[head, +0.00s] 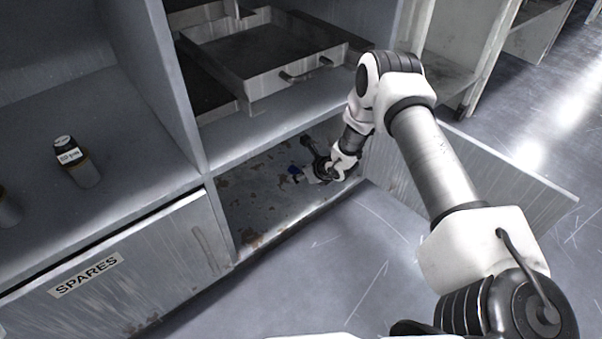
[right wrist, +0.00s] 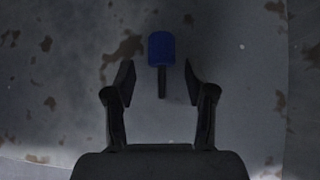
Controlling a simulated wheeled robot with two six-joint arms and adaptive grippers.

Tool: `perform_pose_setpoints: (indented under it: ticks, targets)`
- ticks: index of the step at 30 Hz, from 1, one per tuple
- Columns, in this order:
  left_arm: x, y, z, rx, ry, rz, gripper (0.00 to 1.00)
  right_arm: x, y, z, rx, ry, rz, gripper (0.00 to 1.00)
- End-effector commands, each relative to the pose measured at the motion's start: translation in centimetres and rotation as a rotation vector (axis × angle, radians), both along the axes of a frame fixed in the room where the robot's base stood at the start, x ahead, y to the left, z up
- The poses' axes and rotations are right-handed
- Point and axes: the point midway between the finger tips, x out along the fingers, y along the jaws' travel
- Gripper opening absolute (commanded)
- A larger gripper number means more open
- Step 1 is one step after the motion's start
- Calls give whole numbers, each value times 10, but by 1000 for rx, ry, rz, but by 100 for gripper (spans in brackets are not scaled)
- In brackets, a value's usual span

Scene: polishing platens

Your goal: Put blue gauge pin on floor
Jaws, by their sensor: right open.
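The blue gauge pin (right wrist: 161,50) lies on the stained bottom of an open lower cabinet compartment (head: 262,208). It has a blue head and a thin dark shank pointing toward my gripper in the right wrist view. In the head view only a small blue patch of the pin (head: 294,171) shows beside my right gripper (head: 308,169). In the right wrist view my right gripper (right wrist: 159,80) is open, with the shank between its fingertips and the head just beyond them. It does not appear to grip the pin. My left gripper is not in view. The grey floor (head: 330,262) lies in front of the cabinet.
An open door (head: 480,185) stands out on the right of the compartment. A metal drawer tray (head: 262,60) sits above. On the left are a closed door labelled SPARES (head: 110,285) and a shelf with a dark labelled cylinder (head: 78,162). The floor in front is clear.

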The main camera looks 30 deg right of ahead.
Motion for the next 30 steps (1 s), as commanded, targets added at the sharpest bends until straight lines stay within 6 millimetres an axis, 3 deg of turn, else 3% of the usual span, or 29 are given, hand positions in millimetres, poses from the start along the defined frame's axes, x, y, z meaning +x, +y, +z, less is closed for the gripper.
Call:
perform_pose_setpoints:
  ticks: [6,12,17,20,23,25,27,30]
  targets:
    - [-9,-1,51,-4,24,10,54,-34,-6,47,4,2,-4,55]
    - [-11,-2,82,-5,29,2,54,-68,-12,78,3,2,-5,55]
    - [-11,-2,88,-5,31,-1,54,-82,-11,83,1,9,13,55]
    - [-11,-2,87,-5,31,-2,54,-102,19,72,0,78,144,55]
    - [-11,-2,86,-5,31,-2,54,-160,78,52,-22,247,463,55]
    - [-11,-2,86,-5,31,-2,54,-226,113,40,-77,402,783,55]
    - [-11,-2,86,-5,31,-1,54,-291,127,36,-170,535,1124,55]
    - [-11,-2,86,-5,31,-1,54,-358,117,40,-359,641,1597,55]
